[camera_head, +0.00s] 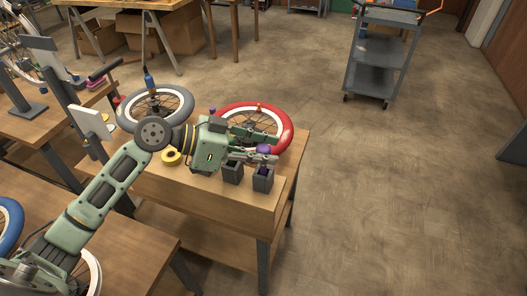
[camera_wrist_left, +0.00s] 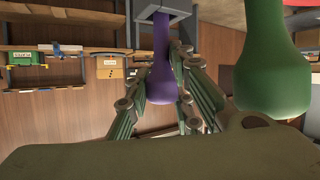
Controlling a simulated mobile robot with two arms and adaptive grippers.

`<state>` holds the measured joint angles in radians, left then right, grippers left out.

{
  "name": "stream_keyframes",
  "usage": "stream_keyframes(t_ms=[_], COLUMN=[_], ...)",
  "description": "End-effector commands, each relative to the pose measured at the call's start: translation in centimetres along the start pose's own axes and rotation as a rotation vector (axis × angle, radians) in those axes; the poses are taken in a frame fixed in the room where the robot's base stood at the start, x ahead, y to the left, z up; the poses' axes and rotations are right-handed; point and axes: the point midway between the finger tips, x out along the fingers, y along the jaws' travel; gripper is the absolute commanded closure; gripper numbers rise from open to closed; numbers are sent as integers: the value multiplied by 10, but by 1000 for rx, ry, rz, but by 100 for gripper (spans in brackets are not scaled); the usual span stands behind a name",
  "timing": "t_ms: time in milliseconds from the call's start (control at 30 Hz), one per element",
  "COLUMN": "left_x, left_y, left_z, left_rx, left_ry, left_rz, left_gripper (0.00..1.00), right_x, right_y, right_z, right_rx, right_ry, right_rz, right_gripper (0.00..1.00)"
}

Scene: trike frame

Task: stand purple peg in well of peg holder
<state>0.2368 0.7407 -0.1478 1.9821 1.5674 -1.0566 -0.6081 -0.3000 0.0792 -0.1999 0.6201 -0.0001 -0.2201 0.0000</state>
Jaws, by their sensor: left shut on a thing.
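The purple peg (camera_head: 263,149) is between the fingers of my left gripper (camera_head: 268,151), which is shut on it. It stands roughly upright over the grey peg holder (camera_head: 263,182) near the table's right edge. In the left wrist view the purple peg (camera_wrist_left: 161,60) runs between the fingers (camera_wrist_left: 160,98), and its far end meets the opening of the grey holder (camera_wrist_left: 146,9). I cannot tell how deep the end sits in the well. My right gripper is not in view.
A second grey holder (camera_head: 232,174) stands just left. A large green peg-like thing (camera_wrist_left: 270,65) is close on the right in the wrist view. A red-tyred wheel (camera_head: 284,128), a grey-tyred wheel (camera_head: 183,102) and a yellow ring (camera_head: 171,157) lie on the wooden table (camera_head: 205,197).

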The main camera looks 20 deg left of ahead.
Motion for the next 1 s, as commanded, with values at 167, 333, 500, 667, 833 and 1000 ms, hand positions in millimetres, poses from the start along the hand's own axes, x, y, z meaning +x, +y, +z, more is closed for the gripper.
stream_keyframes(t_ms=[167,333,500,667,833,1000], left_x=[2,4,4,4,4,3], left_y=[0,-1,-1,-1,-1,-1], left_z=[5,9,10,10,10,10], left_rx=[0,-1,0,0,0,0], left_ry=[0,0,0,0,0,-1], left_rz=[0,0,0,0,0,0], left_gripper=[100,100,72,58,57,57], right_x=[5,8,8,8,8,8], right_y=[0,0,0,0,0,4], right_z=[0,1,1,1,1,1], right_rx=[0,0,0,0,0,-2], right_ry=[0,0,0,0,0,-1], right_rz=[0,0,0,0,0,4], right_gripper=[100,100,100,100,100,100])
